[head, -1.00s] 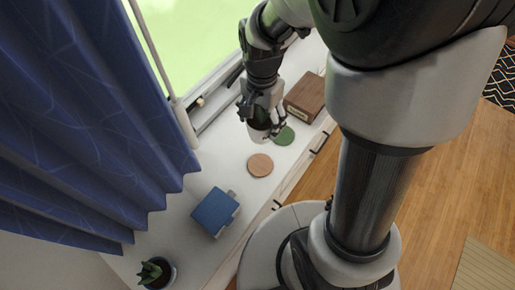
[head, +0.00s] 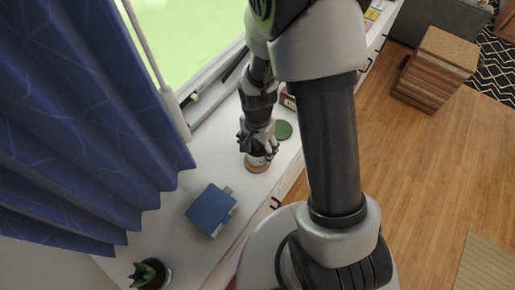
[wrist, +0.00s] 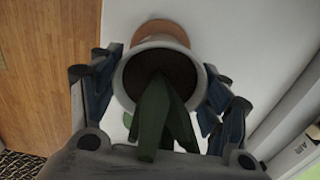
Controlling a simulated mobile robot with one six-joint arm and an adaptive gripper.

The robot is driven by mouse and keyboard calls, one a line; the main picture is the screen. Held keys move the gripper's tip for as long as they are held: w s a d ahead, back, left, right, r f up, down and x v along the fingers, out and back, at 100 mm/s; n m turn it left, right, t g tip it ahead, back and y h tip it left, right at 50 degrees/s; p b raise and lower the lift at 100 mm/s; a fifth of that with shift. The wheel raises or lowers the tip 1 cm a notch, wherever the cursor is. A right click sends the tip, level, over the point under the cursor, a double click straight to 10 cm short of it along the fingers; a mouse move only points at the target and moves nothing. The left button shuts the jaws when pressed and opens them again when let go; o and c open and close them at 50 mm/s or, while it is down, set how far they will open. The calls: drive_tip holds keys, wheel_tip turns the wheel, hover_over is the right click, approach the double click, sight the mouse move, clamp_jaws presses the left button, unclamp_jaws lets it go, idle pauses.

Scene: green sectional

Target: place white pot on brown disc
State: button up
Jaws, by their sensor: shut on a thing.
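The white pot (head: 258,159) holds soil and a green plant; it also shows from above in the wrist view (wrist: 189,48). My gripper (head: 257,150) is shut on the pot, with its fingers on either side of the rim. The brown disc (head: 257,169) lies on the white sill under and around the pot's base. In the wrist view the disc's edge (wrist: 165,27) shows beyond the pot rim. Whether the pot touches the disc or hangs just above it I cannot tell.
A blue box (head: 211,209) and a dark potted plant (head: 149,273) stand nearer the front. The blue curtain (head: 90,120) hangs at left. The sill (head: 180,230) is clear between these.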

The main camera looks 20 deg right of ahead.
drive_tip(key=shift+f, duration=0.6)
drive_tip(key=shift+f, duration=0.1)
drive_tip(key=o, duration=1.5)
